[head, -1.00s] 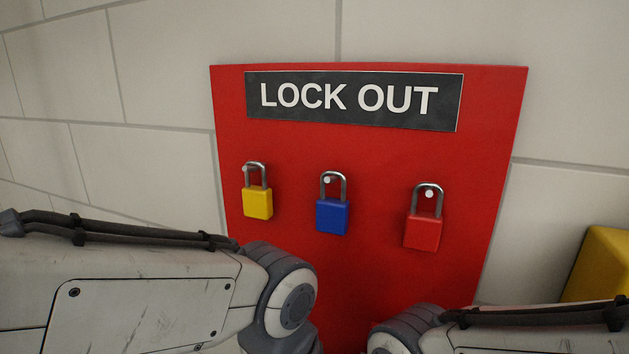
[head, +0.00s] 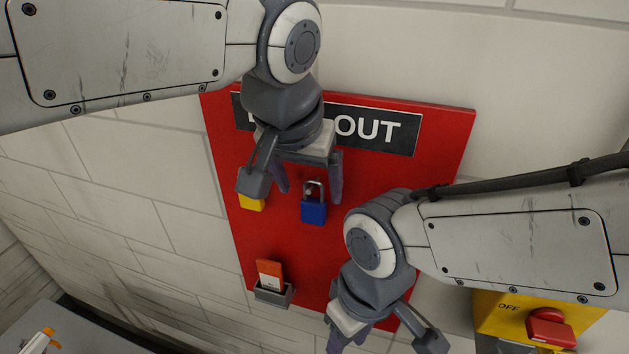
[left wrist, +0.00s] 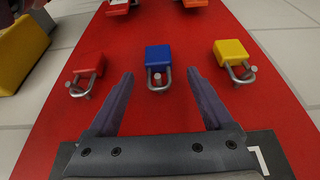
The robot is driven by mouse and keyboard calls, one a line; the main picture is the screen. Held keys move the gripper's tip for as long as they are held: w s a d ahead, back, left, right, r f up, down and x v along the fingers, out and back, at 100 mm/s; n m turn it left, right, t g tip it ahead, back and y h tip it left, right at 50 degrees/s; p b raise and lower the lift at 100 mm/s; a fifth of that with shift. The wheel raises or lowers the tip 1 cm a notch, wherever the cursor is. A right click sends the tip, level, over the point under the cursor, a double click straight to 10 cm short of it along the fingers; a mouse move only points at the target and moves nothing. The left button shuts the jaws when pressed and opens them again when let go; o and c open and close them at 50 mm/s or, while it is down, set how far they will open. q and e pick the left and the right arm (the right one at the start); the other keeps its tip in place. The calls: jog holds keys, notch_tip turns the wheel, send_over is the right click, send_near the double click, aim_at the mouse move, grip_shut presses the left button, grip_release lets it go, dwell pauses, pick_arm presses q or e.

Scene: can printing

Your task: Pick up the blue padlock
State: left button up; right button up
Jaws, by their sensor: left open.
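The blue padlock (head: 313,211) hangs by its shackle from a peg on the red board (head: 440,150). My left gripper (head: 309,194) is open at the padlock's shackle. In the left wrist view, the padlock (left wrist: 159,58) appears upside down, centred between and just beyond the open fingertips (left wrist: 160,76). The fingers look apart from it. My right gripper (head: 348,342) is low in the head view, partly cut off by the bottom edge. Its finger opening is unclear.
The yellow padlock (head: 251,203) is partly hidden behind my left gripper. The red padlock (left wrist: 88,65) shows only in the left wrist view. A grey holder (head: 273,293) with a red tag is lower on the board. A yellow switch box (head: 490,312) with a red knob is at lower right.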

aim_at(313, 201)
pick_arm(q)
jog(key=p+x, duration=0.2)
jog(key=x, duration=0.3)
jog(key=shift+s, duration=0.15)
jog(key=shift+f, duration=0.3)
grip_shut()
pick_arm(e)
notch_tip(313, 201, up, 2)
jog(key=shift+r, duration=0.2)
pick_arm(q)
jog(key=shift+r, duration=0.1)
